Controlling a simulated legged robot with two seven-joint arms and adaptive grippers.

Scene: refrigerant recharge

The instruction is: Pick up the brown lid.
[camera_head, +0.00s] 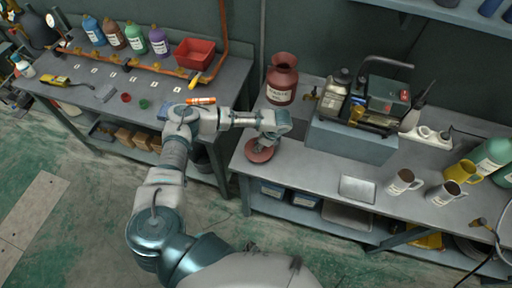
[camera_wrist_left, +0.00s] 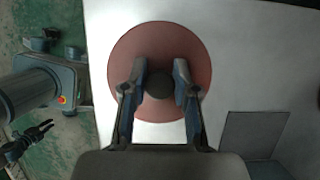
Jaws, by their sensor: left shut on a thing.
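The brown lid (camera_head: 260,154) is a flat reddish-brown disc at the front left corner of the right bench. In the left wrist view the lid (camera_wrist_left: 198,48) shows from above, with a dark round knob (camera_wrist_left: 159,86) at its middle. My left gripper (camera_head: 267,142) is above the lid, pointing down. In the left wrist view its two fingers (camera_wrist_left: 160,78) are on either side of the knob and shut on it. I cannot tell whether the lid touches the bench. A dark gripper (camera_wrist_left: 32,138), apparently my right one, is small at the left of the wrist view.
A reddish-brown labelled canister (camera_head: 282,82) stands behind the lid. A blue-grey box (camera_head: 350,140) carrying equipment is to the right, with a flat metal plate (camera_head: 358,189) in front. Mugs (camera_head: 402,182) stand farther right. A gap separates this bench from the left bench (camera_head: 225,90).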

